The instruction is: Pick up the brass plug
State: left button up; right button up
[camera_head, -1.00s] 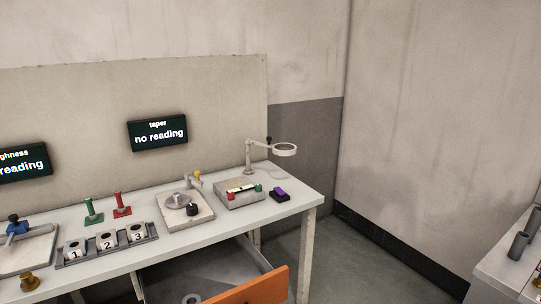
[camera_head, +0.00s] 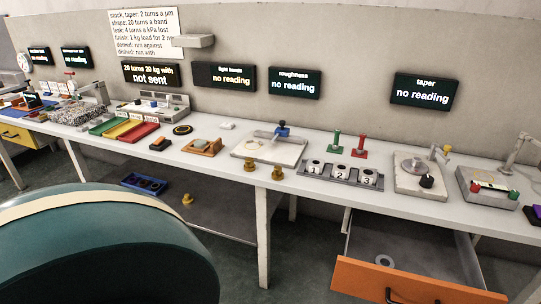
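Two small brass plugs stand side by side near the front edge of the long white bench: the left brass plug (camera_head: 248,165) and the right brass plug (camera_head: 277,173). Both are just in front of a pale plate with a blue-handled device (camera_head: 281,131). A third brass-coloured piece (camera_head: 187,199) sits lower down, below the bench top, beside a blue tray. I cannot tell which one the task means. Neither of my grippers is in view.
A large dark green rounded body (camera_head: 110,255) with a cream band blocks the lower left. An orange-fronted drawer (camera_head: 410,285) stands open at the lower right. A numbered block rack (camera_head: 342,173) is right of the plugs. A blue tray (camera_head: 144,184) lies under the bench.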

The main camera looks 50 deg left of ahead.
aim_at(277, 175)
jog(key=u, duration=1.5)
jog(key=i+j+z, duration=0.25)
jog(key=i+j, duration=0.05)
